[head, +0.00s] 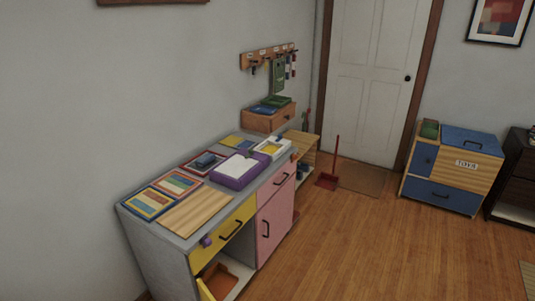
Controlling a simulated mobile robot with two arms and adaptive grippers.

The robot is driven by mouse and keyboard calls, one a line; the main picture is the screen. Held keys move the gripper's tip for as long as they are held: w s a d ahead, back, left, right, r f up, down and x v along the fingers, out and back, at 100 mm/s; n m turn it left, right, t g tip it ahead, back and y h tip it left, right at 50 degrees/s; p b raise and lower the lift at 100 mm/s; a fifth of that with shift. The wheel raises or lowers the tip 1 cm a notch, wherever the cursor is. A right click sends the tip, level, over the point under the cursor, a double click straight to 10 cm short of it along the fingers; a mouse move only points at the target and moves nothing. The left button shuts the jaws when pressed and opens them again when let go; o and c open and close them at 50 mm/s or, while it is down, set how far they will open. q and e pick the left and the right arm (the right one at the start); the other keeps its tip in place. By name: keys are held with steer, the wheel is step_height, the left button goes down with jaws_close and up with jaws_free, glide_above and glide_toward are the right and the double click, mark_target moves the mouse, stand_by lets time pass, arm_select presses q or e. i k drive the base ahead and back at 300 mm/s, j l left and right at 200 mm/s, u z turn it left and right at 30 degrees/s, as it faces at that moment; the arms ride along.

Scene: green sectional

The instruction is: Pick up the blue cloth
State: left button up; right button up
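No single thing is clearly the blue cloth from here. A small dark blue item (207,161) lies on a red-edged mat or tray on the counter (192,240), and could be a folded cloth. Neither of my grippers is in view.
A purple tray (238,181) holding white sheets and a wooden board (196,211) also lie on the counter. A toy chest (451,168) stands far right. The wooden floor (355,245) between is clear.

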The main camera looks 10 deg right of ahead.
mark_target(205, 159)
steer(key=l, duration=0.5)
steer(key=i+l+u, duration=0.1)
steer(key=l, duration=0.4)
steer(key=i+l+u, duration=0.1)
steer(key=l, duration=0.45)
steer(key=i+l+u, duration=0.1)
steer(key=i+l, duration=0.15)
steer(key=l, duration=0.3)
steer(key=i+l+u, duration=0.1)
steer(key=l, duration=0.4)
steer(key=i+l+u, duration=0.1)
steer(key=l, duration=0.45)
